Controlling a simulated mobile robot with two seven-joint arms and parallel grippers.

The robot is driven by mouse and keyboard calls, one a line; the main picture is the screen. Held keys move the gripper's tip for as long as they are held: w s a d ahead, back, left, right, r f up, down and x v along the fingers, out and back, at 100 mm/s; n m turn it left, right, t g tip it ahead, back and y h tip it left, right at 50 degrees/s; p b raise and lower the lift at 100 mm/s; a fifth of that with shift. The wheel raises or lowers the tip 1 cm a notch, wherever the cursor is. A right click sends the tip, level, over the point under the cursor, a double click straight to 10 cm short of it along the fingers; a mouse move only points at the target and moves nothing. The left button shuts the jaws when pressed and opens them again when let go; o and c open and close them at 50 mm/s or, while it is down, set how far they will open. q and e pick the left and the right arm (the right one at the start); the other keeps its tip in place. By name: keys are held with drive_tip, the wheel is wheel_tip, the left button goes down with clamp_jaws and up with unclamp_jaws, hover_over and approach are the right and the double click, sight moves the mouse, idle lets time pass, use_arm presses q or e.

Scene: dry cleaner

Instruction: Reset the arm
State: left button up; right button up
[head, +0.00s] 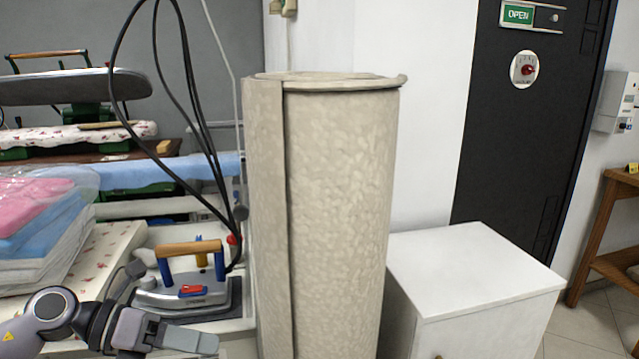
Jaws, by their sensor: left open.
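My left arm comes in at the lower left of the head view. Its gripper (196,341) points to the right, in front of an iron, and holds nothing that I can see. The gap between its fingers is hard to make out at this angle. The iron (185,290) has a wooden handle and blue posts and rests on a dark pad. I cannot tell whether the gripper touches the pad's edge. My right gripper is not in view.
A tall beige padded cylinder (335,200) stands just right of the iron. A white cabinet (475,275) is beside it, with a dark door (520,130) behind. Wrapped folded cloths (45,225) lie at the left. Black cables loop above the iron. Floor shows at the lower right.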

use_arm(q)
drive_tip(key=d+n+t+h+p, duration=0.1)
drive_tip(key=d+n+t+h, duration=0.4)
drive_tip(key=n, duration=0.4)
drive_tip(key=s+a+f+n+t+y+p, duration=0.1)
drive_tip(key=s+a+f+n+y, duration=0.1)
drive_tip(key=s+f+n+y, duration=0.5)
drive_tip(key=s+a+f+n+y+p, duration=0.2)
drive_tip(key=s+f+n+y, duration=0.6)
drive_tip(key=f+n, duration=0.7)
drive_tip(key=s+n, duration=0.1)
drive_tip(key=n, duration=0.6)
drive_tip(key=shift+f+n+t+y+p, duration=0.25)
drive_tip(key=shift+n+t+y+p, duration=0.05)
drive_tip(key=shift+t, duration=0.1)
drive_tip(key=shift+o, duration=0.2)
